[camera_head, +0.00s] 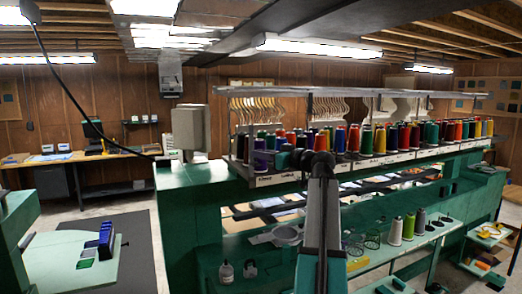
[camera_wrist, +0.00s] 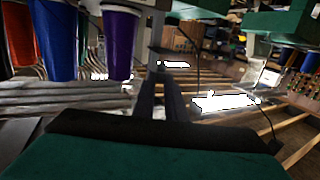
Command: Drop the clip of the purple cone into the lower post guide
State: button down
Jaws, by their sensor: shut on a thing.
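The purple cone (camera_wrist: 119,42) hangs upside down at the upper left of the tilted wrist view, beside a blue cone (camera_wrist: 57,38). In the head view a purple cone (camera_head: 260,158) stands near the left end of the thread rack. My gripper's two dark fingers (camera_wrist: 164,82) reach up in the middle of the wrist view, right of the purple cone. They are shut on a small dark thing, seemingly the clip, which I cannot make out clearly. A pale upright post (camera_wrist: 155,25) shows just beyond the fingertips. I cannot tell which part is the lower post guide.
The thread rack (camera_head: 400,160) carries a long row of coloured cones above the green machine (camera_head: 185,215). Grey and white cones (camera_head: 395,231) stand on a lower green shelf. A black cable (camera_head: 85,105) hangs at the left.

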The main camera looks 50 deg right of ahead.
jog(key=shift+f+b, duration=1.1)
jog(key=shift+f, duration=0.05)
jog(key=shift+f+b, duration=0.1)
jog(key=shift+b, duration=0.6)
dwell(0.3)
jog(key=c, duration=1.7)
grip_release()
jog(key=shift+s, duration=0.1)
jog(key=s+b, duration=0.1)
jog(key=s, duration=0.3)
jog(key=s+b, duration=0.2)
jog(key=s, duration=0.3)
jog(key=s+b, duration=0.1)
jog(key=s, duration=0.3)
jog(key=shift+s+r+b, duration=0.3)
jog(key=shift+s+r, duration=0.05)
jog(key=shift+s, duration=0.05)
